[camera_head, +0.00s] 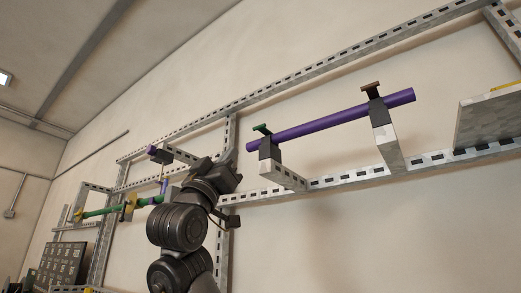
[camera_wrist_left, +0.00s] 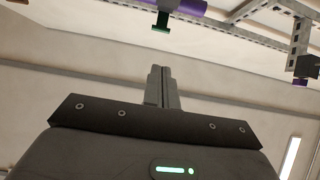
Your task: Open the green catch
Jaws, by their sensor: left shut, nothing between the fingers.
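The green catch (camera_head: 262,128) sits on top of the dark clamp (camera_head: 269,150) at the left end of a purple pipe (camera_head: 335,122). In the left wrist view the green catch (camera_wrist_left: 162,21) shows at the top, beside the purple pipe (camera_wrist_left: 186,5). My left gripper (camera_head: 230,156) is to the left of the clamp in the head view, apart from the catch. In the left wrist view its fingers (camera_wrist_left: 161,74) are together, empty, and point toward the catch with a gap between. My right gripper is not in view.
A brown catch (camera_head: 371,86) tops the clamp at the pipe's right part. Perforated metal rails (camera_head: 350,181) and brackets (camera_head: 389,148) surround the pipe. A green pipe (camera_head: 100,211) is at the left. A grey panel (camera_head: 490,118) stands at the right.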

